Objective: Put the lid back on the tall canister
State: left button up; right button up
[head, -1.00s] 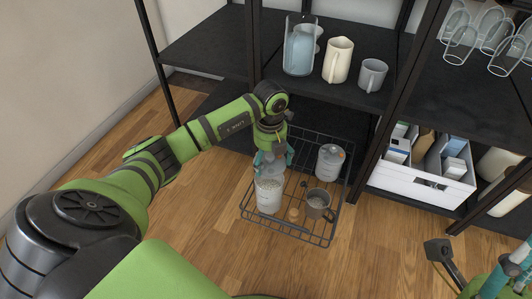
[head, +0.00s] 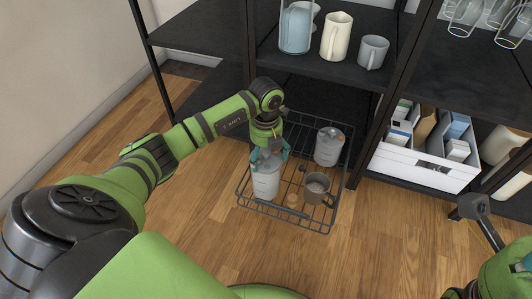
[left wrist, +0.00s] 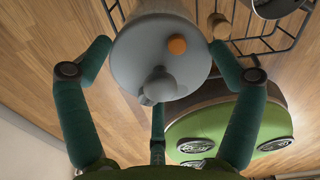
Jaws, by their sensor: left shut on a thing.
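The tall canister (head: 265,186) stands upright in a black wire rack on the floor, a pale cylinder. My left gripper (head: 269,155) is directly above it, shut on the grey lid (left wrist: 158,50). The lid has a grey knob and an orange dot, and my teal fingers surround it in the left wrist view. In the head view the lid is at the canister's mouth and hides the opening. I cannot tell whether it sits fully down. Only part of my right gripper (head: 525,263) shows, at the lower right edge.
The wire rack (head: 283,222) also holds a lidded wider canister (head: 329,146), a dark mug (head: 316,188) and a small cork-coloured piece (head: 292,200). Shelves with jugs stand behind. A white box (head: 420,172) is at the right. The floor in front is clear.

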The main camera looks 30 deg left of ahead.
pick_arm(q)
jog(key=shift+p, duration=0.5)
dwell(1.0)
jog(key=shift+f, duration=0.1)
dwell(1.0)
jog(key=shift+p, duration=0.35)
dwell(0.4)
jog(key=o, duration=0.9)
jog(key=shift+c, duration=0.2)
